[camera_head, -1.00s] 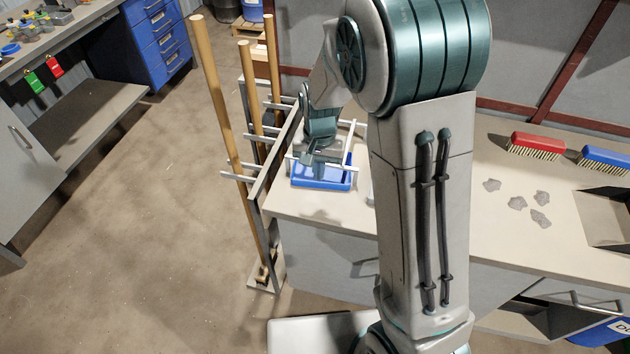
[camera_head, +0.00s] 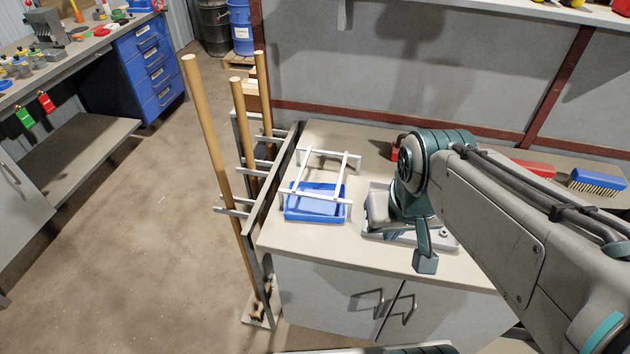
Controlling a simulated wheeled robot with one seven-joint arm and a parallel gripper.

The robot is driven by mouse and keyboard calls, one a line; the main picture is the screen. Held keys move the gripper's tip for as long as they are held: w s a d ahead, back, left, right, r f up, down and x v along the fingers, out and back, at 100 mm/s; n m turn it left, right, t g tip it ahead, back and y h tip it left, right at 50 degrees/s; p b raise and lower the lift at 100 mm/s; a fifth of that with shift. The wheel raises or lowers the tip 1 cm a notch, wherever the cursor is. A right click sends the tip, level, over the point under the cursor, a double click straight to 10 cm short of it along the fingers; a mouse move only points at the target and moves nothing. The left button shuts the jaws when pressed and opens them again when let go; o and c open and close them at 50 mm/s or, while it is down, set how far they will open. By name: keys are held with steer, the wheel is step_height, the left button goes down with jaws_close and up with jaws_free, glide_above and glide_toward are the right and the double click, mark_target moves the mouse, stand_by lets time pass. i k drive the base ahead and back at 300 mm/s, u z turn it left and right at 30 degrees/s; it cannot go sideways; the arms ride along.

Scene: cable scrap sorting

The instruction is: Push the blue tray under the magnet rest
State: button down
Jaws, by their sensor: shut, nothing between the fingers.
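The blue tray (camera_head: 316,210) lies on the left part of the bench top. The magnet rest, a white frame of two rails and two crossbars (camera_head: 331,154), stands over it. The front crossbar passes above the tray. The tray's back part lies beneath the rails and its front part shows in front of that crossbar. My gripper (camera_head: 425,263) is shut and empty, pointing down near the bench's front edge. It is to the right of the tray and apart from it.
A grey plate with fittings (camera_head: 378,232) sits beneath my wrist, partly hidden. Red (camera_head: 531,167) and blue (camera_head: 597,181) brushes lie at the right. A rack with wooden handles (camera_head: 204,130) stands at the bench's left end. Bench top in front of the tray is clear.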

mark_target(297, 207)
steer(key=z, duration=2.6)
steer(key=k, duration=1.15)
steer(key=u, duration=1.65)
steer(key=i, duration=0.5)
steer(key=z, duration=0.1)
